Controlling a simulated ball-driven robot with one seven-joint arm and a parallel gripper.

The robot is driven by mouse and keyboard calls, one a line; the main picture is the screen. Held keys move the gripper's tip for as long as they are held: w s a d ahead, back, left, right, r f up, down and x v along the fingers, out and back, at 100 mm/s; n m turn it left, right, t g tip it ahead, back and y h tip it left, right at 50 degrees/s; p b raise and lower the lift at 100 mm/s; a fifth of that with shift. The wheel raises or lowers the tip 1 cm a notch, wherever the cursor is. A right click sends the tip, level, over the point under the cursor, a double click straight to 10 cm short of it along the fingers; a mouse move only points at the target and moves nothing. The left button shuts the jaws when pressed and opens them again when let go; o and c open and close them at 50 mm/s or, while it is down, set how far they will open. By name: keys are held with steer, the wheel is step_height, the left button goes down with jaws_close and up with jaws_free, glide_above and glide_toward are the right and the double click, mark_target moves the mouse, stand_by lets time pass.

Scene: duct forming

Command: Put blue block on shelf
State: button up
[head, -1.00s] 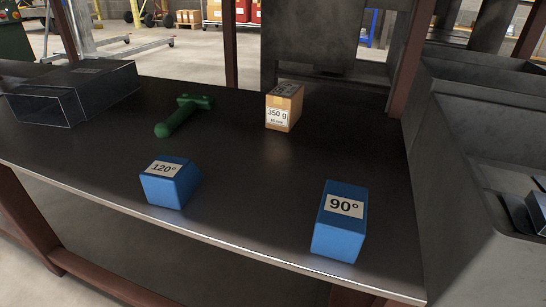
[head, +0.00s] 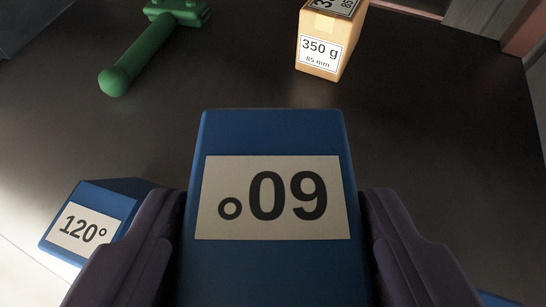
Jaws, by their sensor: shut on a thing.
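A blue block (head: 275,270) with a white label fills the lower middle of the head view. The label is upside down and reads 60° when turned round. My gripper (head: 275,215) is shut on this block, with a dark purple finger on its left and right sides. The block is over the dark shelf surface (head: 240,75); whether it touches the surface is hidden. A second blue block (head: 115,187) marked 120° stands to the left, partly behind the left finger.
A green hammer (head: 150,45) lies at the upper left. A tan box (head: 325,45) marked 350 g stands beyond the held block, slightly right. A sliver of another blue thing (head: 497,300) shows at the bottom right. The surface right of the tan box is clear.

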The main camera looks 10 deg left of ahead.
mark_target(272, 297)
steer(key=shift+f+b, duration=2.3)
steer(key=shift+f, duration=0.95)
steer(key=shift+f+b, duration=0.55)
steer(key=o, duration=1.5)
steer(key=shift+s, duration=0.1)
